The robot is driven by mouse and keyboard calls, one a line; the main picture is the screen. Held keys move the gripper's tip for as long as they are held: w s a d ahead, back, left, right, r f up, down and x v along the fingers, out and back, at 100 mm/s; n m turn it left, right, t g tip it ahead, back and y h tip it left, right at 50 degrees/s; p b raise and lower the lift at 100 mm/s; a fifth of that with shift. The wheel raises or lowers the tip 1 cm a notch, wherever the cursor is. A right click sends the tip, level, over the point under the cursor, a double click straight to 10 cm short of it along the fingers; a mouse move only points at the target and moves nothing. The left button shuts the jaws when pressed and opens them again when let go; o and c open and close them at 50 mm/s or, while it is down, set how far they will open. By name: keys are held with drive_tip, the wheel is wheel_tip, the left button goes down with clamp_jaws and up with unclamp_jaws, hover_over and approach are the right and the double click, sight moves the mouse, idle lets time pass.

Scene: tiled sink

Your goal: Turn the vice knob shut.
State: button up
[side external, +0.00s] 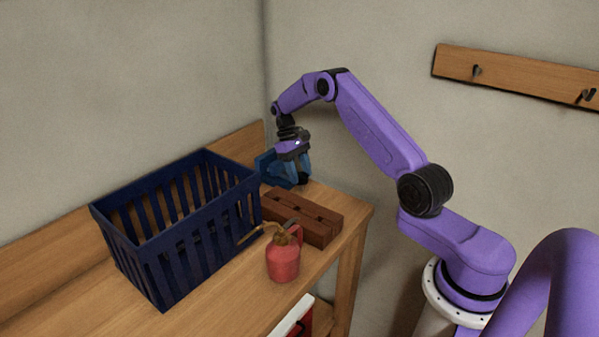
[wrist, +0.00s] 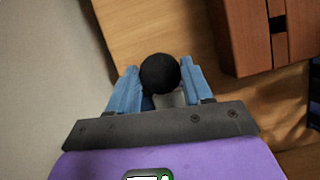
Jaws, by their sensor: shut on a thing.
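The blue vice (side external: 266,166) stands in the back corner of the wooden bench, partly hidden by my gripper (side external: 293,174) in the side view. In the wrist view, a round black knob (wrist: 160,73) lies between the two blue fingers of my gripper (wrist: 159,70). The fingers are shut on the knob, one on each side. Most of the vice body is hidden below the knob in the wrist view, so I cannot tell how far apart its jaws are.
A brown wooden block (side external: 318,222) lies in front of the vice and also shows in the wrist view (wrist: 262,36). A red oil can (side external: 283,262) and a dark blue crate (side external: 150,275) stand nearby. Walls (side external: 345,50) close in behind the vice.

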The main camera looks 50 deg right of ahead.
drive_tip(key=shift+m+y, duration=0.4)
drive_tip(key=shift+m, duration=0.7)
drive_tip(key=o, duration=1)
drive_tip(key=shift+v, duration=6)
drive_tip(key=shift+s+d+r, duration=0.1)
drive_tip(key=shift+s+d, duration=0.05)
drive_tip(key=shift+s, duration=0.05)
